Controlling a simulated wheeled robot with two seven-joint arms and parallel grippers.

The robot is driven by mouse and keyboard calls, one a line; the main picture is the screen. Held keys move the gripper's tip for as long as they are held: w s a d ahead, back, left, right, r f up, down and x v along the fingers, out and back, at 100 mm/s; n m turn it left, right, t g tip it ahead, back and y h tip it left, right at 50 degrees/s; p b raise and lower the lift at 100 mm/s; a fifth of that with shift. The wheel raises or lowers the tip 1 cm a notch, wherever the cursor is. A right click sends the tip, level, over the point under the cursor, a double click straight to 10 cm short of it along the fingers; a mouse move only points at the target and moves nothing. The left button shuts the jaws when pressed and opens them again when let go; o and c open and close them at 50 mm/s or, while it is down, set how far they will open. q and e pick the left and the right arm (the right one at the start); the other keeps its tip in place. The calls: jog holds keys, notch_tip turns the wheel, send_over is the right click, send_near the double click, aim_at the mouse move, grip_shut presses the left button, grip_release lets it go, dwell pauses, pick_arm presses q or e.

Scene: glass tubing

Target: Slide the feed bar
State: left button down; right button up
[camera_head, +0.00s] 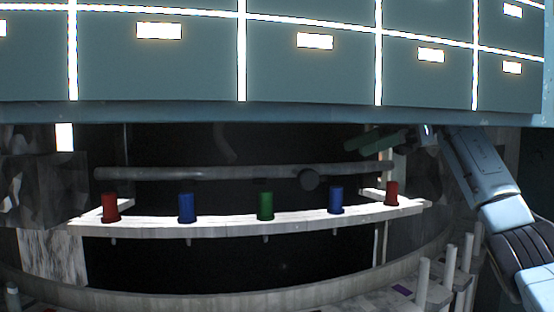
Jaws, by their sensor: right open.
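A long grey round bar (220,173) runs level across the dark opening, with a dark round knob (308,180) on it right of centre. It is probably the feed bar, but I cannot tell for sure. My right gripper (366,142) is dark and in shadow, just above the right part of the grey bar. Its fingers point left. It is open, and nothing shows between its fingers. I cannot tell whether it touches the bar. My left gripper is not in view.
A white shelf (230,227) in front of the bar carries red (110,207), blue (186,207) and green (265,206) cylinders, several in all. A teal cabinet (190,80) overhangs the opening. White posts (423,276) stand at the lower right.

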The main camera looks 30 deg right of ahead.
aim_at(308, 176)
jog(key=shift+g, duration=0.4)
jog(key=x, duration=1.3)
jog(key=shift+s+d+f+p, duration=0.1)
jog(key=shift+s+f+p, duration=0.1)
jog(key=shift+f+p, duration=0.2)
jog(key=shift+c, duration=0.4)
grip_shut()
